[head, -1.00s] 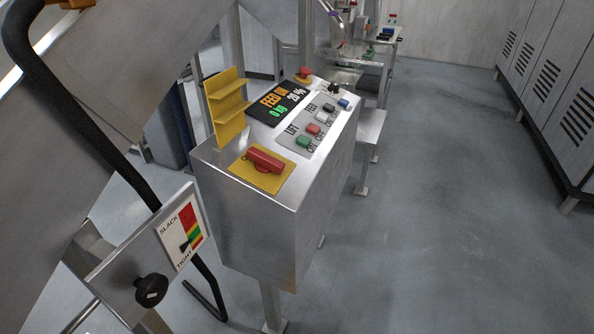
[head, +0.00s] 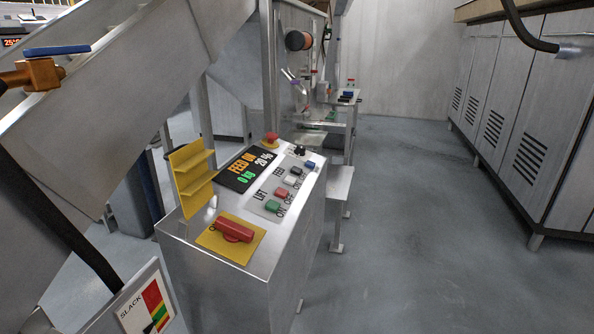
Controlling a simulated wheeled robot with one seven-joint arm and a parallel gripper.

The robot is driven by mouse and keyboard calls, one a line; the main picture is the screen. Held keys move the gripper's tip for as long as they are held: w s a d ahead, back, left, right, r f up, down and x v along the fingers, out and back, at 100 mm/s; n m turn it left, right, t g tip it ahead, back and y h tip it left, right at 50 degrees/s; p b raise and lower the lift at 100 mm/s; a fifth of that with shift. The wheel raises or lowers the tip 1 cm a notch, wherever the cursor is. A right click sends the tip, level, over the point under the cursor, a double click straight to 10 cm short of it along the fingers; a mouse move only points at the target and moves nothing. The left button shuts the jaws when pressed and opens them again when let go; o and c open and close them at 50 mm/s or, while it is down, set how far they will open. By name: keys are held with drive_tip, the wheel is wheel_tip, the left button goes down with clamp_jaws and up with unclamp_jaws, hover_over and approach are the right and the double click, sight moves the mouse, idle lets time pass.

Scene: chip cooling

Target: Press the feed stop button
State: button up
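The small ON and OFF marks are hard to read, so I cannot tell surely which is stop. The lift pair has a green button (head: 273,206) and a red button (head: 282,193). The display (head: 245,168) reads FEED ON, 20 % and 0 kg. My gripper is not in view.
A red rotary handle on a yellow plate (head: 213,241) sits at the panel's near end. A yellow stepped bracket (head: 190,180) rises at its left. The floor (head: 420,240) to the right is clear, up to grey lockers.

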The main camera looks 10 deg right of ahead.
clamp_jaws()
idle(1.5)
